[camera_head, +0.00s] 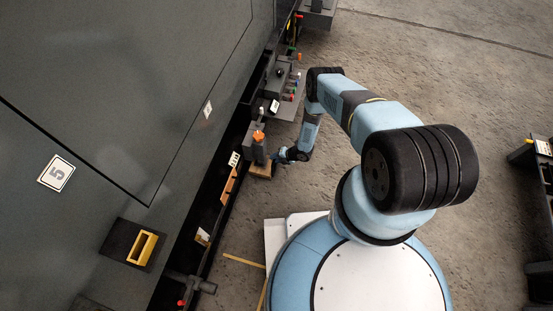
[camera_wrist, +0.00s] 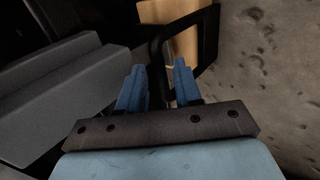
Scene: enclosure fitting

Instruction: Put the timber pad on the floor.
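The timber pad (camera_head: 261,171) is a small tan block low beside the dark enclosure, at the foot of a grey block with an orange top. In the wrist view a tan wooden face (camera_wrist: 183,38), which looks like the pad, shows beyond the fingertips, partly behind a black loop-like frame (camera_wrist: 208,45). My gripper (camera_head: 283,156) is just right of the pad in the head view. In the wrist view its blue fingers (camera_wrist: 160,72) stand apart, with part of the black frame showing between them. I cannot tell whether they touch it. The concrete floor (camera_head: 430,75) is at right.
The enclosure wall (camera_head: 110,90) runs along the left. The grey block with the orange top (camera_head: 257,146) stands close to my gripper. Fixtures with coloured knobs (camera_head: 290,88) line the wall's foot. A dark rack (camera_head: 540,150) is at far right. Open floor lies between.

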